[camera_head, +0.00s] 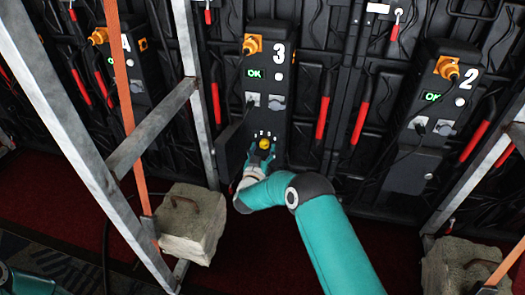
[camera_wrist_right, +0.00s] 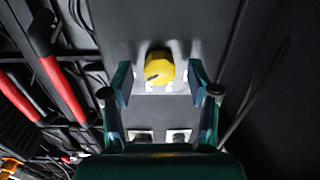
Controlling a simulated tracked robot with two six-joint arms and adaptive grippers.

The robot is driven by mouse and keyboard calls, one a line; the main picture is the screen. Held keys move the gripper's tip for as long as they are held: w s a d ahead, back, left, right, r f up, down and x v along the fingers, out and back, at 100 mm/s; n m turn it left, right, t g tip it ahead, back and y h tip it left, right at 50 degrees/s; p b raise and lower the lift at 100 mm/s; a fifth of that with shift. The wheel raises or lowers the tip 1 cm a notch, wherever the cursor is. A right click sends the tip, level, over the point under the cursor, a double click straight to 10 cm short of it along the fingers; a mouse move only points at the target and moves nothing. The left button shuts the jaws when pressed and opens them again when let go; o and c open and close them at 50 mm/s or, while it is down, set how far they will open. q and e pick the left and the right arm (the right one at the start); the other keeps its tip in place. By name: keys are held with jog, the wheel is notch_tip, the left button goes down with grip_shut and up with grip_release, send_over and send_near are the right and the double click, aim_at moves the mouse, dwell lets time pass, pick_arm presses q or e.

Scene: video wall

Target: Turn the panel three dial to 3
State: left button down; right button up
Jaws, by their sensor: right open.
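The panel three unit (camera_head: 267,95) is a tall black box marked "3" with a green OK display, in the middle of the head view. Its yellow dial (camera_head: 264,143) sits low on its face. In the right wrist view the yellow dial (camera_wrist_right: 159,67) has a dark pointer mark toward its lower left. My right gripper (camera_head: 262,157) is at the dial; in the wrist view its open fingers (camera_wrist_right: 160,85) stand on either side of the dial with gaps, not visibly touching it. The dial's numbers are too small to read. My left gripper is not in view.
Panel 2 (camera_head: 440,100) stands to the right and panel 4 (camera_head: 130,70) to the left. Metal struts (camera_head: 150,130) with an orange strap and a stone-like weight (camera_head: 193,222) stand left of my right arm. Red handles (camera_head: 322,117) and cables hang around the panels.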

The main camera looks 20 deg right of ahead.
grip_shut()
jog(key=shift+n, duration=0.4)
jog(key=n+p, duration=0.1)
jog(key=n, duration=0.1)
jog(key=shift+r+n, duration=0.15)
jog(key=shift+n, duration=0.25)
jog(key=n+p, duration=0.1)
jog(key=n, duration=0.3)
jog(key=shift+a, duration=0.1)
dwell(0.3)
grip_release()
